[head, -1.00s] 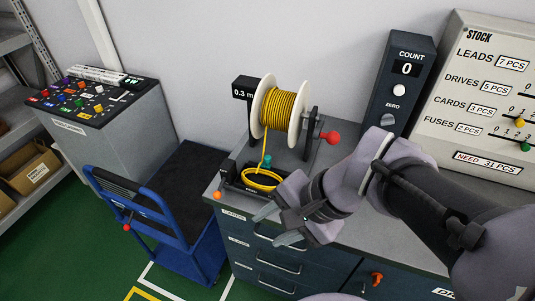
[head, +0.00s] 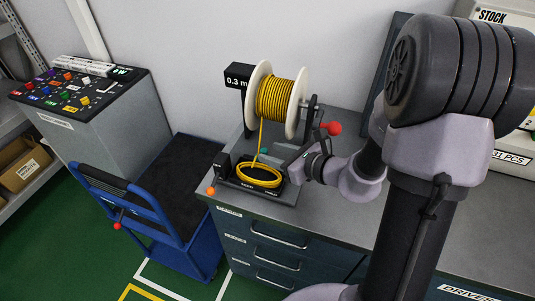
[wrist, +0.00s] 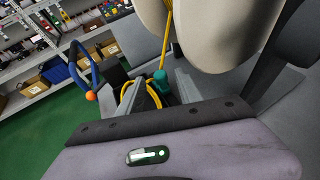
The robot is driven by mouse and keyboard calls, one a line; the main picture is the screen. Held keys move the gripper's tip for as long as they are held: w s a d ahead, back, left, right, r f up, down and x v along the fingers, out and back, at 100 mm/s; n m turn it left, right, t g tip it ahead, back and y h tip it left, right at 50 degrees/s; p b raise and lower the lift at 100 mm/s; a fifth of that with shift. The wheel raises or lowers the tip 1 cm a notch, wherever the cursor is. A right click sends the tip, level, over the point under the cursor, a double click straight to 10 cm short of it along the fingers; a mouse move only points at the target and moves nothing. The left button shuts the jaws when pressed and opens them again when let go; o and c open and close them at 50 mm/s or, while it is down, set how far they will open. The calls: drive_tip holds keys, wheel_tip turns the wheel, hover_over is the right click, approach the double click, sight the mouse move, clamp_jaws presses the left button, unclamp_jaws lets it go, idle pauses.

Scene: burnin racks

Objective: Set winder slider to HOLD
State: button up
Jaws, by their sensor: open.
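The winder holds a white spool (head: 257,85) of yellow cable. On its dark base (head: 240,180) lies a yellow cable coil (head: 258,177). A small teal knob (head: 263,150) stands behind the coil, and I take it as the slider knob. Its HOLD marking cannot be read. My gripper (head: 292,166) is at the right side of the base, close to the coil. In the wrist view, my gripper (wrist: 157,92) is open, and the teal knob (wrist: 160,79) shows between its fingers. Whether they touch it cannot be told.
A red crank knob (head: 332,128) sticks out just above my gripper. An orange knob (head: 211,190) is at the base's left front. The spool hangs close over the gripper in the wrist view. A blue cart (head: 150,200) stands left of the bench; free bench top (head: 350,120) lies right.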

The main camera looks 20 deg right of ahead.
drive_tip(key=shift+x, duration=1.35)
drive_tip(key=shift+r, duration=0.1)
drive_tip(key=shift+c, duration=0.2)
clamp_jaws()
drive_tip(key=shift+d, duration=0.15)
